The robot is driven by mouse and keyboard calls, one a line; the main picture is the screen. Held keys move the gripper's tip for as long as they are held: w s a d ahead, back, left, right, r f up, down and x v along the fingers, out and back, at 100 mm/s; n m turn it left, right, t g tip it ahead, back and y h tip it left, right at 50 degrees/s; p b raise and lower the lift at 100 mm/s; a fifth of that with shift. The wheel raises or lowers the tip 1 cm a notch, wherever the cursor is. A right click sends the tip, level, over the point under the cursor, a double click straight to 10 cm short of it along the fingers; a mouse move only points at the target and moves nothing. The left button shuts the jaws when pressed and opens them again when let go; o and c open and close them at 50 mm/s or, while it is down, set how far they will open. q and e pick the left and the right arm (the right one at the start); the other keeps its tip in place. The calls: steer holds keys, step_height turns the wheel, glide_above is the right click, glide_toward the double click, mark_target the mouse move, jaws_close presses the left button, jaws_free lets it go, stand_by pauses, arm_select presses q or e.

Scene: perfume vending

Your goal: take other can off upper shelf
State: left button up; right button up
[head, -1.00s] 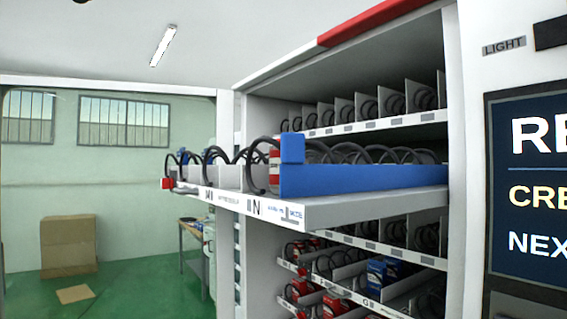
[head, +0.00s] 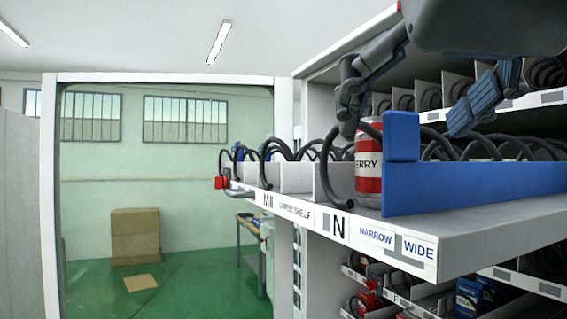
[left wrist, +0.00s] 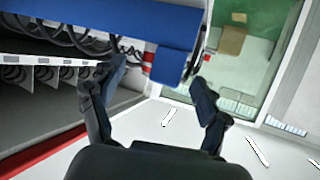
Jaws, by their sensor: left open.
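A red and white can (head: 369,172) with "ERRY" lettering stands upright at the front of the pulled-out upper shelf (head: 318,216), beside the blue divider (head: 470,186). A black coil passes around its front left. My left gripper (head: 415,100) is open above the shelf. One finger is close over the can and the other is over the blue divider; I cannot tell whether either touches. In the left wrist view my open gripper (left wrist: 158,92) points at the blue divider (left wrist: 172,66), with a small part of the can (left wrist: 148,62) showing beside it.
More black coils and white dividers fill the shelf to the left, with a red part (head: 221,182) at its far corner. Lower shelves hold red cans and a blue box (head: 469,298). A cardboard box (head: 135,236) stands on the green floor. The space left of the shelf is free.

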arm_select(q)
steer(key=p+x, duration=0.1)
steer(key=x, duration=0.2)
steer(key=shift+w+f, duration=0.1)
steer(key=shift+f, duration=0.1)
steer(key=x, duration=0.3)
steer(key=shift+a+f, duration=0.1)
steer(key=shift+w, duration=0.1)
steer(key=shift+s, duration=0.2)
steer(key=shift+c, duration=0.9)
steer(key=shift+s, duration=0.15)
steer(key=c, duration=1.1)
steer(key=shift+c, duration=0.4)
arm_select(e)
steer(key=shift+t, duration=0.4)
steer(key=w, duration=0.1)
steer(key=w+r, duration=0.1)
steer(key=w, duration=0.1)
steer(key=shift+w+a+r, duration=0.15)
steer(key=shift+w+r, duration=0.15)
steer(key=shift+w, duration=0.1)
